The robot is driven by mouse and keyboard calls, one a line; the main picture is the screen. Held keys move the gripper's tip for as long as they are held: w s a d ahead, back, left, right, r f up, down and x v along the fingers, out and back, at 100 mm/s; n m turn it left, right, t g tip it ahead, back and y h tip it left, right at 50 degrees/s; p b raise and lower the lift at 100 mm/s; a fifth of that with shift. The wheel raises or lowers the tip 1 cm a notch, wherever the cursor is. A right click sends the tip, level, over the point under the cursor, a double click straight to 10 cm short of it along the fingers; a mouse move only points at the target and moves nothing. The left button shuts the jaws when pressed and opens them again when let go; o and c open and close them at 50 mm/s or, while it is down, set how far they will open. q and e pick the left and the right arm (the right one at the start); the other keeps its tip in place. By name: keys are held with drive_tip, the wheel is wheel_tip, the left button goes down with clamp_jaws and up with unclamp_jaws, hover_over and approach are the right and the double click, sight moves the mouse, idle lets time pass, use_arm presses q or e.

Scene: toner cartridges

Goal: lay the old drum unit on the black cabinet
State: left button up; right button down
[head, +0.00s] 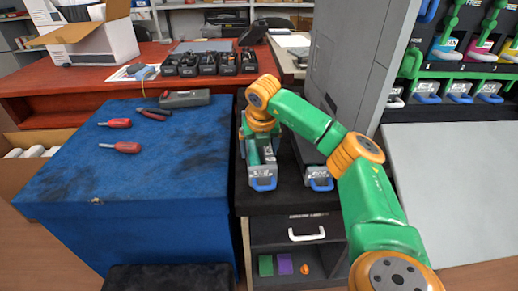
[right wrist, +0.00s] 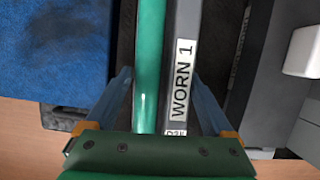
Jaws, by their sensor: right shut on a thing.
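The old drum unit (head: 262,172) is a long grey piece with a green roller and a blue handle at its near end. It lies lengthwise over the top of the black cabinet (head: 288,204); whether it touches the top is hard to tell. In the right wrist view the drum unit (right wrist: 182,70) shows its green roller and a "WORN 1" label. My right gripper (right wrist: 160,90) is shut on it, one finger on each side. In the head view the arm partly hides the fingers. My left gripper is not in view.
A similar unit (head: 318,176) with a blue handle lies on the cabinet just right of the drum unit. The blue-covered table (head: 165,170) stands close on the left, with red screwdrivers (head: 120,147) on it. A tall grey cabinet (head: 350,65) rises behind right.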

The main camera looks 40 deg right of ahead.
drive_tip(key=shift+f, duration=0.1)
drive_tip(key=shift+f, duration=0.15)
unclamp_jaws()
